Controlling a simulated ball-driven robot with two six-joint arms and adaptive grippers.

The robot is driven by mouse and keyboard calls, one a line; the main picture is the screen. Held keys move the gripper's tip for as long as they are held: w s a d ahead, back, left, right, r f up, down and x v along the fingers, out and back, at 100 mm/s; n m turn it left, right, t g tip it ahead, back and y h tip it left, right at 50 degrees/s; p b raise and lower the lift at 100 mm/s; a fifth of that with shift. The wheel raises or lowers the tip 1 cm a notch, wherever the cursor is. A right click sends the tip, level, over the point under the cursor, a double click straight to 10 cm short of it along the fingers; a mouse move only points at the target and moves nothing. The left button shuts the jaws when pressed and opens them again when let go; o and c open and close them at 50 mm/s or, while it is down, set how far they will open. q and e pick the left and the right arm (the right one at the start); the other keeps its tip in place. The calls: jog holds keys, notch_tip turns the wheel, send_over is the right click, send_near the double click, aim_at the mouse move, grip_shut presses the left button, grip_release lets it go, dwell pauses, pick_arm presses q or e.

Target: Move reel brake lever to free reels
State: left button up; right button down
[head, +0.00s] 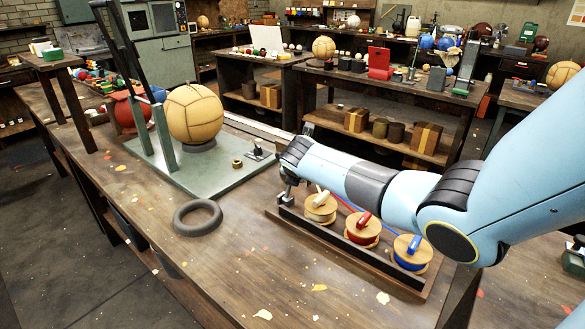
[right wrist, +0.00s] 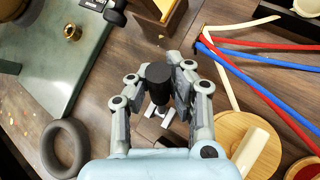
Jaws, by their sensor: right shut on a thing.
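The reel rack (head: 345,250) is a dark wooden base near the right front of the workbench. It carries a cream reel (head: 320,209), a red reel (head: 362,230) and a blue reel (head: 410,254) in a row. My right gripper (head: 288,190) is at the rack's left end. In the right wrist view my right gripper (right wrist: 158,88) is shut on the black knob of the brake lever (right wrist: 158,72), with a finger on each side. Pale metal parts show below the knob. The lever's lower part and its tilt are mostly hidden. My left gripper is not in view.
A grey rubber ring (head: 198,216) lies left of the rack. A green plate (head: 235,172) with posts bears a tan leather ball (head: 193,114). Red, blue and cream cords (right wrist: 250,75) run beside the lever. The bench front is mostly clear.

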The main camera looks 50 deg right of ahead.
dwell(0.3)
jog(key=c, duration=1.2)
grip_release()
jog(key=shift+o, duration=0.2)
jog(key=shift+s+a+r, duration=0.15)
jog(key=shift+r, duration=0.05)
jog(key=s+a+r, duration=0.1)
jog(key=s+a, duration=0.8)
jog(key=s, duration=0.1)
jog(key=shift+s+r, duration=0.2)
jog(key=shift+r, duration=0.15)
jog(key=shift+a+f, duration=0.1)
